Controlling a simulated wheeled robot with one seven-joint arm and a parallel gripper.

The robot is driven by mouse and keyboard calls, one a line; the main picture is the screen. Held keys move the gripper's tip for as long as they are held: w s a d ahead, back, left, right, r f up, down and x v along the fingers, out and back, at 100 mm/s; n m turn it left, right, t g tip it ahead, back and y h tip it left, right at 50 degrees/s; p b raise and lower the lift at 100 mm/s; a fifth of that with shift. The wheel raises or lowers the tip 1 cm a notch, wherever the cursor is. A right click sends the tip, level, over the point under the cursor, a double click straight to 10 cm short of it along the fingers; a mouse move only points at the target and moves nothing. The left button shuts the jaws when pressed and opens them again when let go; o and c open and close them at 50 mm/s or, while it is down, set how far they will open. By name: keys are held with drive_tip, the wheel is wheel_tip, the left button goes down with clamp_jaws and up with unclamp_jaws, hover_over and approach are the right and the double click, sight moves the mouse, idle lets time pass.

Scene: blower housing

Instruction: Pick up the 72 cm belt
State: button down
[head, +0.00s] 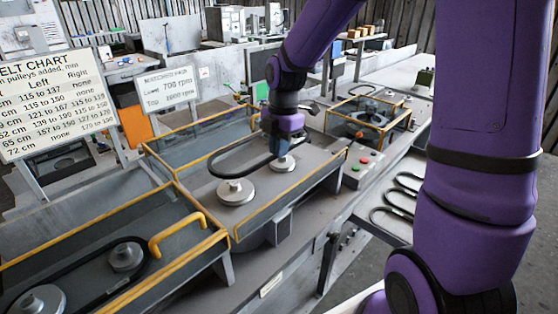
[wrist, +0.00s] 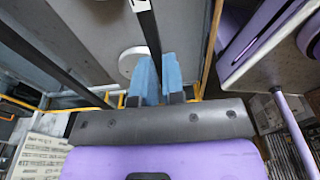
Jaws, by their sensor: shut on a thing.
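My gripper (head: 283,151) is shut on a black belt (head: 226,147) above the middle open housing. The belt hangs as a long loop out to the left, over two bare grey pulleys, the larger (head: 235,191) and the smaller (head: 282,164). It looks clear of both, though the gap is hard to judge. In the wrist view the blue fingertips (wrist: 158,78) pinch one strand of the belt (wrist: 146,25), and another dark strand (wrist: 40,45) runs at the left. No length mark on the belt is readable.
Several belts (head: 402,196) lie on a side shelf at right. A belt chart (head: 52,105) and a speed sign (head: 167,89) stand at left. Yellow-edged housings with belts and pulleys lie near left (head: 120,262) and far right (head: 367,118). A button box (head: 361,168) sits beside the middle housing.

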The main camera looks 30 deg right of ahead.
drive_tip(key=shift+r, duration=2.8)
